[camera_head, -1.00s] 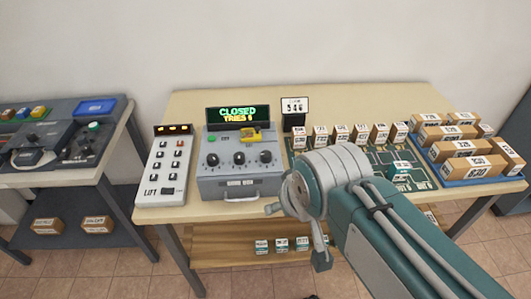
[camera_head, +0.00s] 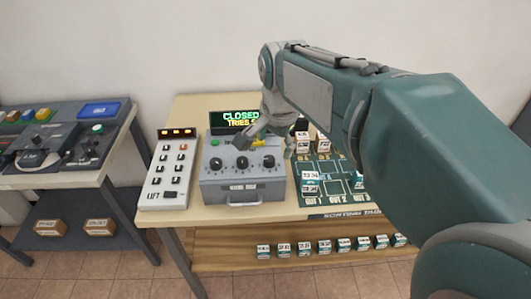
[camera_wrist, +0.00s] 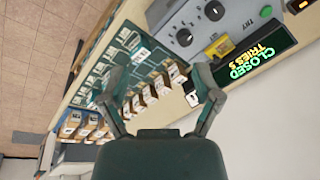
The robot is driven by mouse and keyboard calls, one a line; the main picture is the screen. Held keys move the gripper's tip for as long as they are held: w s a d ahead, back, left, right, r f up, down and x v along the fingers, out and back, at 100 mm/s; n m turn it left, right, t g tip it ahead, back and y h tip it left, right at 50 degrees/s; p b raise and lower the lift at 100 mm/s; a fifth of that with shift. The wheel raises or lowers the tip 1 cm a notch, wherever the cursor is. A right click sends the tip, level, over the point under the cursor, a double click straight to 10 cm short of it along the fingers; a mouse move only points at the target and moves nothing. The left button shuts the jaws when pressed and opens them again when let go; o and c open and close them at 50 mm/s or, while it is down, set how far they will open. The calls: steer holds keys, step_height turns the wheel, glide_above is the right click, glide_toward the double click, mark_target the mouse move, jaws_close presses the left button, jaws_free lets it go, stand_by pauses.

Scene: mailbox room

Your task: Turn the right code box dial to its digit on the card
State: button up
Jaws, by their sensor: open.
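The grey code box (camera_head: 242,190) stands on the table with three black dials on its sloped face. The right dial (camera_head: 268,161) is visible below my gripper; it also shows in the wrist view (camera_wrist: 183,37), where the box is upside down. Its pointer is too small to read. The box display (camera_head: 238,118) reads CLOSED with a TRIES line. My gripper (camera_head: 267,145) hangs above the right part of the box. In the wrist view my gripper (camera_wrist: 160,68) has its fingers wide apart, with nothing between them. The digit card is hidden behind my arm in the head view.
A LIFT keypad (camera_head: 168,170) stands just left of the code box. A yellow part (camera_head: 259,142) sits on the box above the dials. Right of it is a green board (camera_head: 318,170) with small boxes. My arm covers the table's right side. A lower shelf (camera_head: 230,258) runs below.

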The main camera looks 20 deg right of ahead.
mark_target(269, 158)
steer(key=w+d+f+m+g, duration=0.25)
steer(key=w+f+m, duration=0.25)
steer(key=w+m, duration=0.55)
steer(key=shift+n, duration=0.65)
steer(key=f, duration=0.7)
steer(key=w+f, duration=0.1)
steer(key=f, duration=0.3)
steer(key=shift+d, duration=0.25)
jaws_close()
